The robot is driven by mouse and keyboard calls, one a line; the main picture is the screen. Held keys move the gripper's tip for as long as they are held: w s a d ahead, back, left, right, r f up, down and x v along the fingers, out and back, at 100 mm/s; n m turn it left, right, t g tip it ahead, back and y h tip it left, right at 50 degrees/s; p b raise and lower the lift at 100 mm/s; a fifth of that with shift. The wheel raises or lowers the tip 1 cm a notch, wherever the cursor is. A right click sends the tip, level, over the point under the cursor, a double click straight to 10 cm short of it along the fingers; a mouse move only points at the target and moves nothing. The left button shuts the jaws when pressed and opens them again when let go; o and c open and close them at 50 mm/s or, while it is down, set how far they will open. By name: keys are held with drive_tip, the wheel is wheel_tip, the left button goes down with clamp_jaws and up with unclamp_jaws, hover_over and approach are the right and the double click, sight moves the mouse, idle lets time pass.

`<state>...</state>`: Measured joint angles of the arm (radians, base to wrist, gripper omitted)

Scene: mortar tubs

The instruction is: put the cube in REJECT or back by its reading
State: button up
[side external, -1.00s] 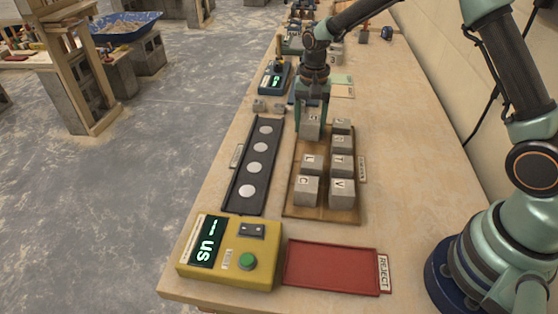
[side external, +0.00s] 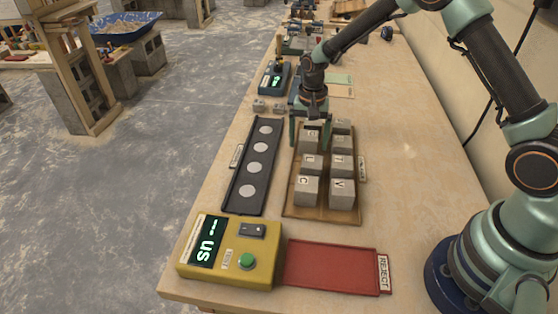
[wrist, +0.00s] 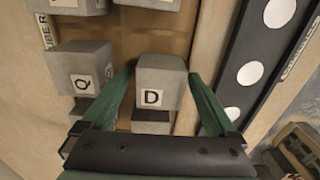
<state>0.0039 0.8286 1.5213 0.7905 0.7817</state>
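The grey cube marked D (wrist: 160,82) sits in the second row from the back, left column, of the wooden cube tray (side external: 326,213). It also shows in the side view (side external: 309,141). My gripper (side external: 309,142) is over that tray, fingers open and spread either side of D; in the wrist view (wrist: 160,90) it looks clear of both fingers, though contact is hard to judge. The red REJECT tray (side external: 330,268) at the front is empty. The yellow tester (side external: 262,272) shows dashes and "us" on its green display and has a green button (side external: 246,261).
Several lettered cubes stand close around D, including Q (wrist: 80,72). A black strip (side external: 232,206) with several pale discs lies left of the tray. Small grey blocks (side external: 260,105) and a dark blue device (side external: 265,87) are farther back. The table right of the tray is clear.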

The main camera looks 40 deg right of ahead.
sight(309, 135)
wheel_tip(309, 135, up, 13)
drive_tip(key=s+r+n+t, duration=0.3)
drive_tip(key=s+r+n, duration=0.1)
drive_tip(key=s+r, duration=0.45)
drive_tip(key=s+r+n+t, duration=0.2)
drive_tip(key=s+n, duration=0.3)
drive_tip(key=s, duration=0.5)
drive_tip(key=shift+s+r+t, duration=0.15)
drive_tip(key=shift+s+t, duration=0.15)
drive_tip(key=shift+s, duration=0.1)
